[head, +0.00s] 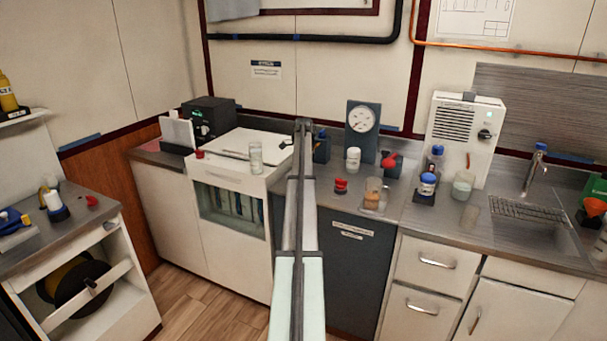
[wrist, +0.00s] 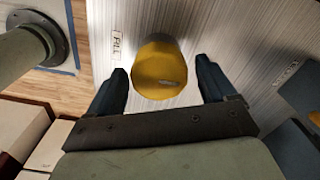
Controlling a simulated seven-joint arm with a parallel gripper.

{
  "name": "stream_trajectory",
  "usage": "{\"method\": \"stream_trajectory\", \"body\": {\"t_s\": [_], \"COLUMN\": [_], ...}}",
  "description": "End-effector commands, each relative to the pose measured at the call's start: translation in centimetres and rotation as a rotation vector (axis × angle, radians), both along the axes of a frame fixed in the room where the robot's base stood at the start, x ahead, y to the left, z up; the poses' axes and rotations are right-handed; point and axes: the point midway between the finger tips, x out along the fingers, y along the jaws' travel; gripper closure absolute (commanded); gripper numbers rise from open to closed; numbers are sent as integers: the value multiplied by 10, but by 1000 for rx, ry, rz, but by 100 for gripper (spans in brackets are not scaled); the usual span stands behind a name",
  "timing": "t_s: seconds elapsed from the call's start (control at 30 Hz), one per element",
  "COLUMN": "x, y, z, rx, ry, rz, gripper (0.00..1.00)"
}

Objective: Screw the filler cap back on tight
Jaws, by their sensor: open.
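The yellow filler cap (wrist: 160,66) shows in the wrist view against a brushed pale metal surface, near a small label reading FILL (wrist: 117,44). A small pale mark is on its face. My gripper (wrist: 161,74) is open, with one dark finger on each side of the cap and a visible gap on both sides. The opening under the cap is hidden, so I cannot tell how it is seated. In the head view my arm rises through the middle; I cannot make out the cap or the fingers there.
In the head view, a glass (head: 256,158) stands left of my arm. A red-capped jar (head: 341,186), a beaker (head: 373,194) and a gauge (head: 362,120) are to its right. A sink (head: 530,225) lies farther right. Another label (wrist: 285,75) shows in the wrist view.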

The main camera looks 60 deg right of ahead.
Motion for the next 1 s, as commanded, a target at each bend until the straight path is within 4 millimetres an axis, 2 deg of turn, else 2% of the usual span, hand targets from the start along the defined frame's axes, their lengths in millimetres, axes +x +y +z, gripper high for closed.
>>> {"method": "stream_trajectory", "body": {"t_s": [0.1, 0.27, 0.77, 1.0], "x": [0, 0, 1, 1], "y": [0, 0, 1, 1], "z": [0, 0, 0, 0], "rx": [0, 0, 0, 0], "ry": [0, 0, 0, 0], "rz": [103, 177, 181, 181], "gripper": [16, 16, 16, 37]}}
